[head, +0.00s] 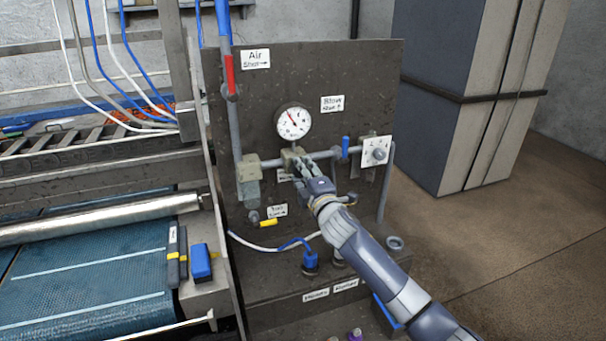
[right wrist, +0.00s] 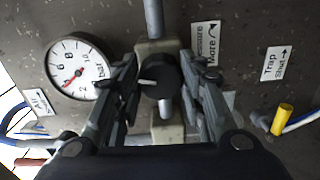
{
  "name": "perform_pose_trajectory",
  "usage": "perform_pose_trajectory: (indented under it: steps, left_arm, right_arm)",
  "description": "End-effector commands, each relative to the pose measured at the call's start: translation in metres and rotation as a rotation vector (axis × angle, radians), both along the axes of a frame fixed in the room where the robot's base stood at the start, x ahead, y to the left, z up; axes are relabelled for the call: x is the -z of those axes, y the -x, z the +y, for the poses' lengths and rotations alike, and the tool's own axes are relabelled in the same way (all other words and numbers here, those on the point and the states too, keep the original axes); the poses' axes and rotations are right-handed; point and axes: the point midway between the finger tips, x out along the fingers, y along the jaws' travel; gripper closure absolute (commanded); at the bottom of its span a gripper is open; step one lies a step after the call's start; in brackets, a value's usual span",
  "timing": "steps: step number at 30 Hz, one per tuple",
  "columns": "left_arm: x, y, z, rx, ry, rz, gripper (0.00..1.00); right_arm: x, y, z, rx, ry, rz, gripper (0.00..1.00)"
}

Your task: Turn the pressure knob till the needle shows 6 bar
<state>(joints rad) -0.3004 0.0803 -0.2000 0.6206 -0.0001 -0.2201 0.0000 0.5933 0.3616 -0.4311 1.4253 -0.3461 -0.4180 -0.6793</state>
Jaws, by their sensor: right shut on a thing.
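The round white pressure gauge (head: 293,122) is on the dark panel. In the right wrist view the gauge (right wrist: 78,70) appears turned, and its red needle points between the 2 and the 6, roughly near 4; the exact value is hard to read. The black pressure knob (right wrist: 160,77) with a pale pointer mark is on the pipe fitting below the gauge. My right gripper (head: 300,168) is shut on the knob, with one finger on each side in the right wrist view (right wrist: 161,82). In the head view it hides the knob. My left gripper is out of view.
A blue-handled valve (head: 345,147) and a white plate with a grey knob (head: 376,151) are right of the gripper. A yellow handle (head: 268,222) is lower left. A red lever (head: 230,75) is at upper left. A blue belt (head: 100,275) is at left.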

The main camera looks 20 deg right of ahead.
Motion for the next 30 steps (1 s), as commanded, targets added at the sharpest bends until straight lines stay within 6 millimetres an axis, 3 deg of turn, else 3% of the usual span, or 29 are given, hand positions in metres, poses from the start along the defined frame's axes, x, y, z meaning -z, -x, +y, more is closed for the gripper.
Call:
perform_pose_trajectory:
  steps: [15,30]
  left_arm:
    - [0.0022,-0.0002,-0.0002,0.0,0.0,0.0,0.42]
    - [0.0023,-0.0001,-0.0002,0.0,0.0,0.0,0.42]
  right_arm:
    - [0.001,0.0,-0.0005,0.001,-0.414,0.013,0.87]
    - [0.0019,0.0,-0.0003,0.002,-0.545,0.02,0.87]
